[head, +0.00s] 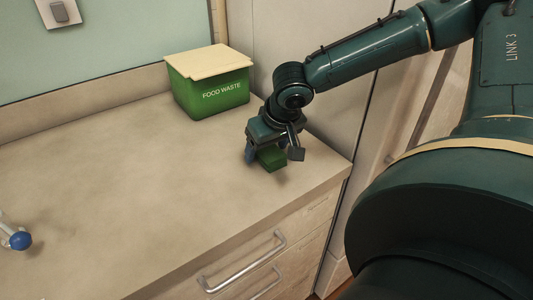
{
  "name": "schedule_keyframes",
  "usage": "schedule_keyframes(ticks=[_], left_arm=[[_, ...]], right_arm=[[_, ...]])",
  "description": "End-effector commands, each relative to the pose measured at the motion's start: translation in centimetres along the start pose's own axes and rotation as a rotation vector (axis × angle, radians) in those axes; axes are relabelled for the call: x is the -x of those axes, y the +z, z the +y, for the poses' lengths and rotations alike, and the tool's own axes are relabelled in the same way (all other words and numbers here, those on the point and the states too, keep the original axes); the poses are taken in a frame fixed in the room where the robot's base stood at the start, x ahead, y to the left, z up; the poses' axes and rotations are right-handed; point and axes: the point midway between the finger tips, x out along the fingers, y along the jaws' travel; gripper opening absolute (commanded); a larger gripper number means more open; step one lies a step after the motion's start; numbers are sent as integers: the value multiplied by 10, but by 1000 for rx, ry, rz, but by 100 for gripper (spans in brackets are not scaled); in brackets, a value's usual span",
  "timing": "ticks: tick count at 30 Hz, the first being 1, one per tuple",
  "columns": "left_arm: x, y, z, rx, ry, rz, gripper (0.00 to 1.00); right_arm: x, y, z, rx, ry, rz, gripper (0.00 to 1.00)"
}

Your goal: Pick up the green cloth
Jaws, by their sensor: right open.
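The green cloth (272,160) shows as a small folded dark green block near the right end of the counter, close to its front edge. My right gripper (274,153) is right over it, with its jaws apart. One finger is to the left of the cloth and the other is to its right. The upper part of the cloth is hidden by the gripper. I cannot tell whether the fingers touch it. My left gripper is not in view.
A green food waste bin (208,92) with a beige lid stands at the back of the counter (120,180), behind the gripper. A blue-tipped white object (19,240) is at the left edge. Tall panels rise at the right. The counter's middle is clear.

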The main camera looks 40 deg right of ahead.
Motion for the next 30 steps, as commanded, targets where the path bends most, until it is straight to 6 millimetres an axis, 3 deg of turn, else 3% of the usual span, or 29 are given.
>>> schedule_keyframes(ticks=[27,30], left_arm=[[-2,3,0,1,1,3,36],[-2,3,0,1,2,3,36]], right_arm=[[-4,2,0,0,0,-1,71],[-4,2,0,0,0,-1,64]])
